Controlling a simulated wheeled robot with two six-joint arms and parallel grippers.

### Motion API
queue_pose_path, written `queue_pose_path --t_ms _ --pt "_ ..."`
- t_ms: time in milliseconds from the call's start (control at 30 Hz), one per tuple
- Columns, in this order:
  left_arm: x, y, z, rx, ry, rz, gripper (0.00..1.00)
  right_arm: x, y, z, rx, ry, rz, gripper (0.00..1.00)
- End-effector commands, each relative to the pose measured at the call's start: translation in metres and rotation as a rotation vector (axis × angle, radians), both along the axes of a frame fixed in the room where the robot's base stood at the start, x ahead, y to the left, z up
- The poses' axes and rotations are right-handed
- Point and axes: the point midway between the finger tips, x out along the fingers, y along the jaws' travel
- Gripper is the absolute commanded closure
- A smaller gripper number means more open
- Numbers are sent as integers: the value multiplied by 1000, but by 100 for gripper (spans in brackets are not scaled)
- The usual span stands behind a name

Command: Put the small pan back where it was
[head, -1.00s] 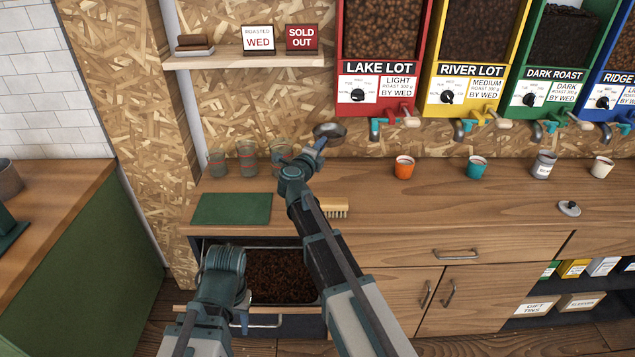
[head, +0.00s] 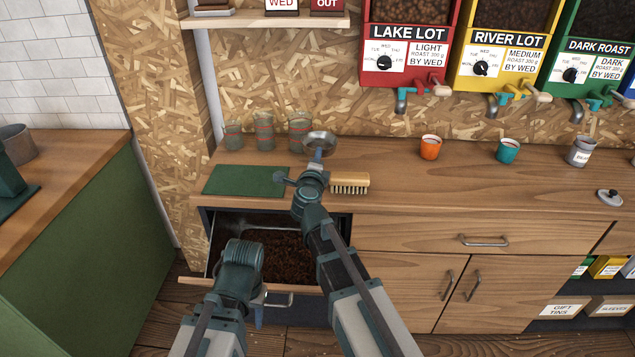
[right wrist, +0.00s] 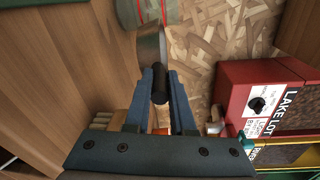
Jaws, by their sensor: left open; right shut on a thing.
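The small pan (head: 320,139) is a shallow metal dish, held up over the counter beside the rightmost glass. My right gripper (head: 317,160) is shut on its dark handle (right wrist: 160,90), seen between both fingers in the right wrist view. Part of the pan's metal side (right wrist: 150,45) shows beyond the fingertips there. The pan looks clear of the counter, though the gap is hard to judge. My left gripper (head: 259,316) is open, low at the front of the open drawer by its handle (head: 283,299). My arm hides part of it.
The open drawer (head: 222,268) holds dark beans. On the counter (head: 440,185) are several glasses (head: 264,134), a green mat (head: 246,180), a brush (head: 350,184), an orange cup (head: 430,147) and a teal cup (head: 508,150). The Lake Lot dispenser (head: 402,70) hangs behind.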

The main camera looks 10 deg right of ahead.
Motion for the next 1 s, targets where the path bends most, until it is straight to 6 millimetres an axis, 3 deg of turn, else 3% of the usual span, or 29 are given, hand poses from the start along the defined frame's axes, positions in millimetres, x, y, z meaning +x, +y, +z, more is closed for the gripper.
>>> queue_pose_path --t_ms 33,367,667,1000 --pt "0 0 -16 0 0 0 55 0 0 -16 0 0 0 100" --pt "0 0 -23 0 0 0 55 0 0 -23 0 0 0 100" --pt "0 0 -57 0 0 0 55 0 0 -57 0 0 0 100" --pt "0 0 -57 0 0 0 55 0 0 -57 0 0 0 100"
